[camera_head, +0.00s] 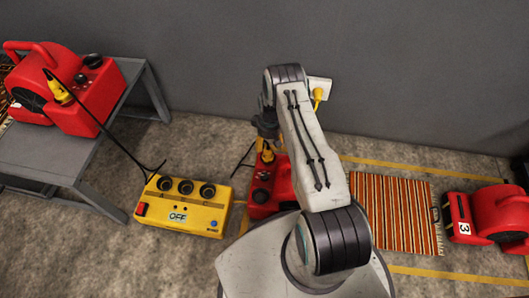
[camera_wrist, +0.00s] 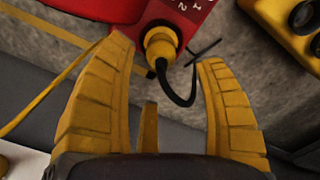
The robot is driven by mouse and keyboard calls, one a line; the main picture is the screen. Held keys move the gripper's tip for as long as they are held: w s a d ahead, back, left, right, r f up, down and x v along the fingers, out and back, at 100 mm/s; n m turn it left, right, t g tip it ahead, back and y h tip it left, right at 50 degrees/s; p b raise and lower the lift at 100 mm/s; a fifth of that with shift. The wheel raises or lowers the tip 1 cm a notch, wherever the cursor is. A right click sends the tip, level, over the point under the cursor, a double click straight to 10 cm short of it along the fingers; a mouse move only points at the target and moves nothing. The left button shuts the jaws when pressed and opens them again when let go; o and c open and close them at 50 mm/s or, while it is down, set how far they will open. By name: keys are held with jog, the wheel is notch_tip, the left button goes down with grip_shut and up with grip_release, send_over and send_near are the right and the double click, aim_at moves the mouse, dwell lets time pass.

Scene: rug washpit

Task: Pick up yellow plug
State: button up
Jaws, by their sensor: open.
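A yellow plug (camera_wrist: 160,46) with a black cord sits at the edge of a red machine, between and just beyond my fingertips in the wrist view. In the head view this plug (camera_head: 267,156) shows on the red machine (camera_head: 262,195) on the floor, just below my gripper (camera_head: 266,135). In the wrist view my gripper (camera_wrist: 165,54) is open, with a yellow finger on each side of the plug and visible gaps. Another yellow plug (camera_head: 60,94) is on the red blower (camera_head: 92,97) on the bench, and one (camera_head: 318,94) is at the wall outlet.
A grey bench (camera_head: 50,158) is at left. A striped rug (camera_head: 393,211) and another red blower (camera_head: 492,215) lie at right. The grey wall is close behind my arm.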

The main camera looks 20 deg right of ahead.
aim_at(268, 148)
jog(key=shift+f+b, duration=1.35)
jog(key=shift+f, duration=1.9)
grip_shut()
